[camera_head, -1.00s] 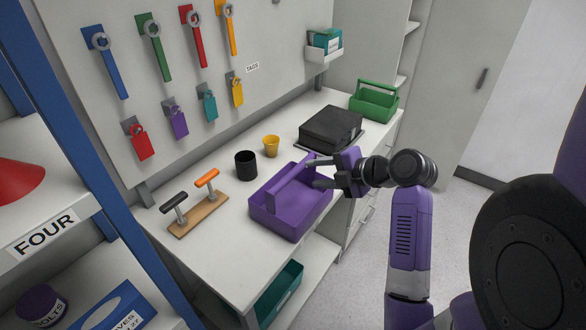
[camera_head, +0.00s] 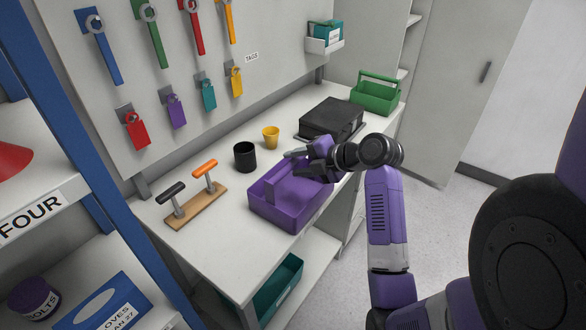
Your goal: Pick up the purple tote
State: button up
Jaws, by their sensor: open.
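The purple tote (camera_head: 285,217) is an open box with a raised central handle. It stands upright on the white bench, near its front edge. My gripper (camera_head: 295,163) is open, above the tote's far right part, with its fingers pointing left near the handle. The fingers and wrist hide part of the handle and the far right rim. I cannot tell whether the fingers touch the handle; nothing is seen held between them.
A black cup (camera_head: 245,157) and a yellow cup (camera_head: 271,137) stand behind the tote. A wooden block with two handles (camera_head: 194,204) lies left. A black case (camera_head: 331,121) and a green tote (camera_head: 376,95) stand farther back. A teal bin (camera_head: 277,290) sits on the lower shelf.

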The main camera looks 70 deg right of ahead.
jog(key=shift+w+d+f, duration=0.15)
jog(key=shift+w+f, duration=0.15)
jog(key=shift+w, duration=0.15)
jog(key=shift+c, duration=0.2)
grip_shut()
dwell(1.0)
jog(key=shift+r+p, duration=0.65)
jog(key=shift+r, duration=0.8)
jog(key=shift+f, duration=0.1)
